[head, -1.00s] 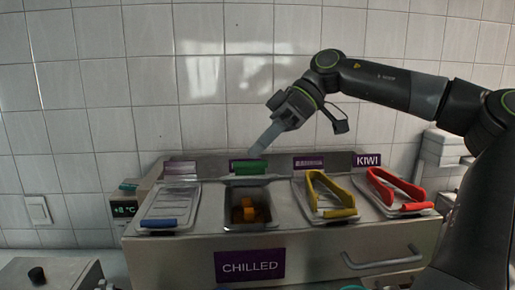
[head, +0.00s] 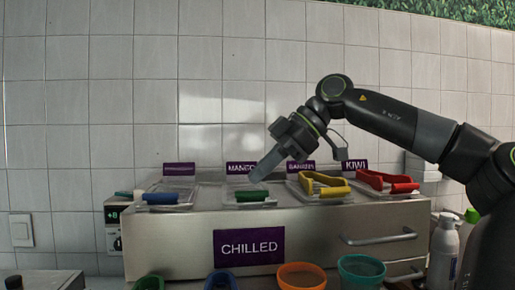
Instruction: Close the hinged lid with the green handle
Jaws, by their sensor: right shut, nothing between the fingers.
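The lid with the green handle (head: 250,196) lies down over its compartment in the chilled unit. Its green handle is at the front edge, about in line with the blue handle beside it. Whether it is fully seated cannot be told from this low angle. My right gripper (head: 256,177) is shut and empty, with its fingertips just above and behind the green handle. I cannot tell whether they touch the lid. The compartment's contents are hidden. My left gripper is not in view.
The blue-handled lid (head: 160,198) is to the left. Coloured bowls, such as the orange one (head: 302,275), stand in front. White bottles (head: 444,245) stand at the right.

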